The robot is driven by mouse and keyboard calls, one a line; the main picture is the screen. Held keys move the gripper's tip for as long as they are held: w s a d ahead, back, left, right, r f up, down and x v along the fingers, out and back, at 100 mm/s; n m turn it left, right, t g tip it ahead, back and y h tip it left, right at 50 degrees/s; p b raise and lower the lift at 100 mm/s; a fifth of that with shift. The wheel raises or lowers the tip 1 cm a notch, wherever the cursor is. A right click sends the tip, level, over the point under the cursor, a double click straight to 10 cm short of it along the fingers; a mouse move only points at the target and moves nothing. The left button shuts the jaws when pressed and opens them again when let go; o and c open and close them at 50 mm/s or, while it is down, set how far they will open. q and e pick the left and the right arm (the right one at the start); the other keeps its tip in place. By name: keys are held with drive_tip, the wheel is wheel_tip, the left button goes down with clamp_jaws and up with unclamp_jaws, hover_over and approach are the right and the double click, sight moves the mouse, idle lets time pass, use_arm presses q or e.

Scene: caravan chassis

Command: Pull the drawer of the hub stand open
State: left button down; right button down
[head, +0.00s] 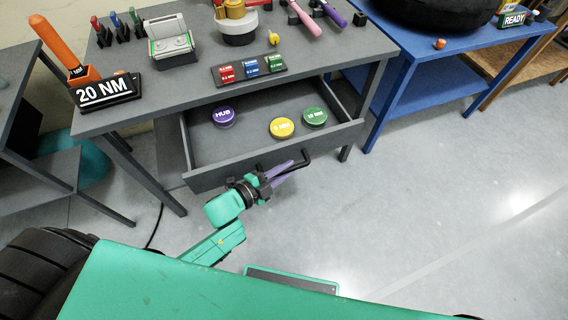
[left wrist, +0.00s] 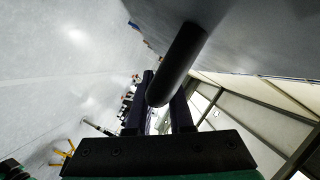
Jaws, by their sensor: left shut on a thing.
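The grey hub stand (head: 140,120) stands in the upper left of the head view. Its drawer (head: 345,133) is pulled well out, with a purple HUB disc (head: 223,116), a yellow disc (head: 282,127) and a green disc (head: 315,116) lying inside. My left gripper (head: 290,167) is at the drawer's front, its purple fingers shut on the dark bar handle (head: 306,157). In the left wrist view the handle (left wrist: 178,62) runs between the fingers. My right gripper is not in view.
On the stand top are a 20 NM sign (head: 104,92), a tray of coloured blocks (head: 250,69) and several tools. A blue table (head: 440,62) stands to the right. The floor (head: 400,200) in front of the drawer and to the right is clear.

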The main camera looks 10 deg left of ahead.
use_arm(q)
drive_tip(key=c, duration=0.8)
unclamp_jaws()
drive_tip(key=shift+s+a, duration=0.1)
drive_tip(key=v, duration=1.4)
drive_tip(key=shift+p, duration=0.35)
drive_tip(key=shift+s, duration=0.15)
